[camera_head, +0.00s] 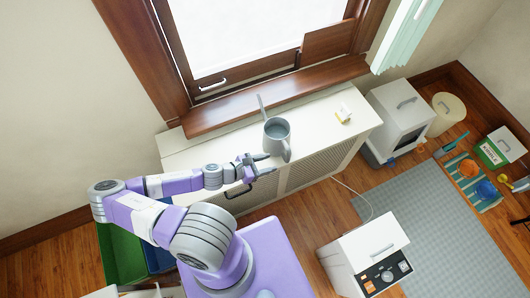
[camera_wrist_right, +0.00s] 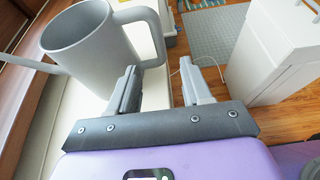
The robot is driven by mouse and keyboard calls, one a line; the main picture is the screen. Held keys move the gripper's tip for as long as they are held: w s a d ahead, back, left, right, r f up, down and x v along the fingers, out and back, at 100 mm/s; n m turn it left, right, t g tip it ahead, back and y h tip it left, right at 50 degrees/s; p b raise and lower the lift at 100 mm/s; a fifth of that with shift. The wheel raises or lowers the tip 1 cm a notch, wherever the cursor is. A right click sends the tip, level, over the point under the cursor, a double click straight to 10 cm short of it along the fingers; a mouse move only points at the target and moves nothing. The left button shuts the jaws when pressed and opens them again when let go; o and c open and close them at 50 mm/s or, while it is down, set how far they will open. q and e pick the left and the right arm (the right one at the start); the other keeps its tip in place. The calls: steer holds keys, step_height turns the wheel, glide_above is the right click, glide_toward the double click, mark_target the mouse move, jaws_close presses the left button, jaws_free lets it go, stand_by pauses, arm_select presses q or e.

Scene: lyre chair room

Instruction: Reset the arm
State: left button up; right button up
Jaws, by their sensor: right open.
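My right gripper (camera_head: 257,166) is open at the front edge of a white cabinet (camera_head: 208,150) under the window. A grey watering can (camera_head: 277,129) with a thin spout and a loop handle stands upright on the cabinet top, just beyond the gripper. In the right wrist view my gripper's two fingers (camera_wrist_right: 160,78) are apart with nothing between them. The watering can (camera_wrist_right: 88,45) is to the upper left there, its handle close to the left finger; I cannot tell whether they touch. My left gripper is not in view.
A small yellow-and-white item (camera_head: 343,115) lies on the cabinet top to the right. The window sill (camera_head: 240,108) is behind. A white appliance (camera_head: 367,258) stands on the floor at the lower right, by a grey mat (camera_head: 435,225). A green bin (camera_head: 120,255) is at the left.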

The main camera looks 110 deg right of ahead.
steer(key=shift+w+r, duration=0.1)
steer(key=shift+w, duration=0.15)
stand_by(0.4)
